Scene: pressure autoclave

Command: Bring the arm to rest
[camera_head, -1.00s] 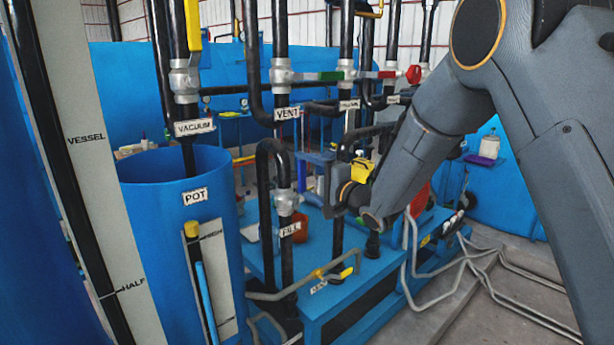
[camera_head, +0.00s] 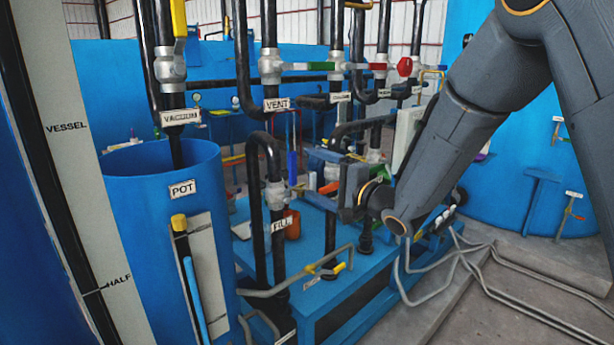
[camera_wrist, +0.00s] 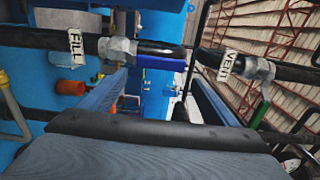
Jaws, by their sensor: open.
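My gripper (camera_head: 320,180) is at the end of my arm, which reaches in from the upper right in the head view. Its fingers are partly lost against the pipework there. In the wrist view the two fingers of my gripper (camera_wrist: 160,85) stand apart with a gap between them. The blue handle (camera_wrist: 160,62) of the FILL valve shows beyond that gap, and no finger is seen closed on it. In the head view the blue handle (camera_head: 292,165) stands upright beside the FILL pipe, left of my gripper.
The blue POT tank (camera_head: 135,235) and VESSEL gauge panel (camera_head: 75,180) stand at left. The VENT valve's green handle (camera_head: 313,67) and a red handle (camera_head: 404,67) are above. A blue bench (camera_head: 345,285) lies below; grey hoses (camera_head: 480,270) cross the floor at right.

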